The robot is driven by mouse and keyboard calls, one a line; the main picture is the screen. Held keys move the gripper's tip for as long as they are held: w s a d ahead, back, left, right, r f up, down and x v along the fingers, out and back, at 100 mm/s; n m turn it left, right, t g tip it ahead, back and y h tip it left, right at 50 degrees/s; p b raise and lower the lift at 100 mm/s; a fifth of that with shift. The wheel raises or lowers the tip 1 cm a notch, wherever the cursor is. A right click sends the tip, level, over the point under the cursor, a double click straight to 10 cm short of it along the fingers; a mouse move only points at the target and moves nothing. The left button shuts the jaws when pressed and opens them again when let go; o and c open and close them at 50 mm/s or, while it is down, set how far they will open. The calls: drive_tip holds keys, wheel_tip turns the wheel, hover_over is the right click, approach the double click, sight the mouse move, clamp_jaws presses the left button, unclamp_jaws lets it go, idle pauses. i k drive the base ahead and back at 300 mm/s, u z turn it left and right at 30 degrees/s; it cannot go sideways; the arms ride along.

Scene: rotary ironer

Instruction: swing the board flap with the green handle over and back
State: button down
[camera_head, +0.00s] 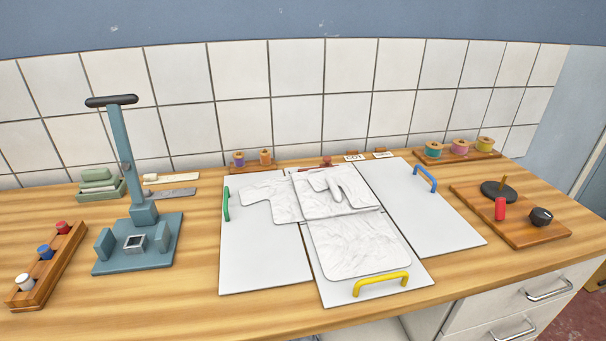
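The board flap with the green handle (258,255) is a white panel lying flat on the left side of the folding board. Its green handle (226,204) stands at its outer left edge. A white, crumpled-looking garment (360,241) lies over the middle panels, and one sleeve reaches onto the green-handled flap. The flap with the blue handle (445,228) lies flat on the right, its blue handle (426,178) near the back. The front flap's yellow handle (381,284) is at the near edge. My gripper is not in view.
A blue-grey press (144,209) with a tall lever stands left of the board. A rack of coloured pegs (47,262) is at the far left. A wooden board with a black knob (540,217) lies right. Thread spools (459,148) stand at the back right.

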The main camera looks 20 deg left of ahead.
sight(256, 252)
drive_tip(key=u, duration=1.4)
drive_tip(key=i, duration=0.45)
